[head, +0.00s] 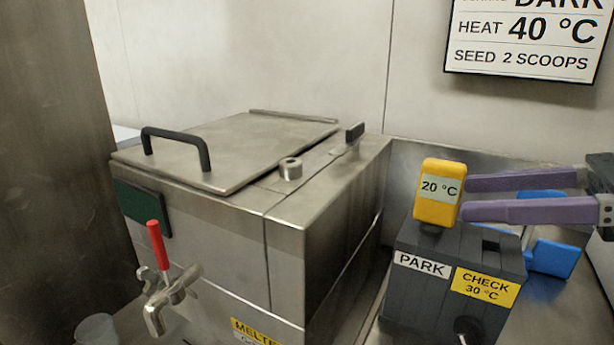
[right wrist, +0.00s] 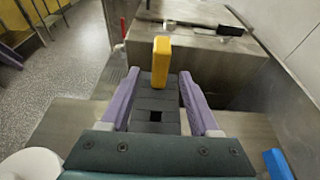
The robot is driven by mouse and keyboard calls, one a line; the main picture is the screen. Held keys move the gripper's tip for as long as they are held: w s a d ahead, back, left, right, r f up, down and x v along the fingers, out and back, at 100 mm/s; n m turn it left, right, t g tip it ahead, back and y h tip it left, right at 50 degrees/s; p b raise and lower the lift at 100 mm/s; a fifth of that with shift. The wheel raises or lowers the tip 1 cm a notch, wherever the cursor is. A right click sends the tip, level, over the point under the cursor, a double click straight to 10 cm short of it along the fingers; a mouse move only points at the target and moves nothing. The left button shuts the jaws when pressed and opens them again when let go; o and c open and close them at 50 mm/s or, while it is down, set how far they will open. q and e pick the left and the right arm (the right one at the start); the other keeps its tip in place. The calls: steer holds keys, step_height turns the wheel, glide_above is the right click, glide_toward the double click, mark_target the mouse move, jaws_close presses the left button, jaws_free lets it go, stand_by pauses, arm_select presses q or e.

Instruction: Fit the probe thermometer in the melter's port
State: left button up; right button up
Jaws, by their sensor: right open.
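The probe thermometer (head: 437,194) has a yellow head reading 20 °C. It stands upright in the PARK end of a dark block (head: 410,290); its stem is hidden. My right gripper (head: 463,197) is open, with purple fingers reaching in from the right. In the right wrist view the yellow head (right wrist: 161,60) is just beyond the fingertips (right wrist: 158,78), lined up between them, not gripped. The steel melter (head: 330,205) stands left of the block. A short round collar with a dark hole, seemingly the port (head: 290,168), is on its top. My left gripper is not in view.
The melter has a lid (head: 240,140) with a black handle (head: 176,140) and a red-handled tap (head: 158,245). Blue objects (head: 553,257) lie behind the block at right. The block has an empty CHECK 30 °C slot (head: 490,245). A wall sign (head: 525,40) hangs above.

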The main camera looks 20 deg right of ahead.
mark_target(415, 205)
steer(key=shift+w+a+f+b, duration=0.4)
steer(key=shift+w+a+f, duration=0.1)
steer(key=shift+a, duration=0.25)
steer(key=shift+w+a, duration=0.25)
steer(key=shift+w, duration=0.05)
steer(key=shift+b+x, duration=0.35)
steer(key=shift+x, duration=0.45)
steer(key=shift+w+a+f, duration=0.15)
steer(key=shift+w+f, duration=0.05)
steer(key=shift+w, duration=0.2)
steer(key=shift+w+a+f, duration=0.2)
steer(key=shift+w, duration=0.15)
steer(key=shift+x, duration=0.75)
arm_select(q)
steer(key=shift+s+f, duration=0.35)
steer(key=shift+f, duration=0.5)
arm_select(e)
steer(key=shift+w+a+f, duration=0.25)
steer(key=shift+w+a, duration=0.05)
steer(key=shift+w, duration=0.1)
jaws_close()
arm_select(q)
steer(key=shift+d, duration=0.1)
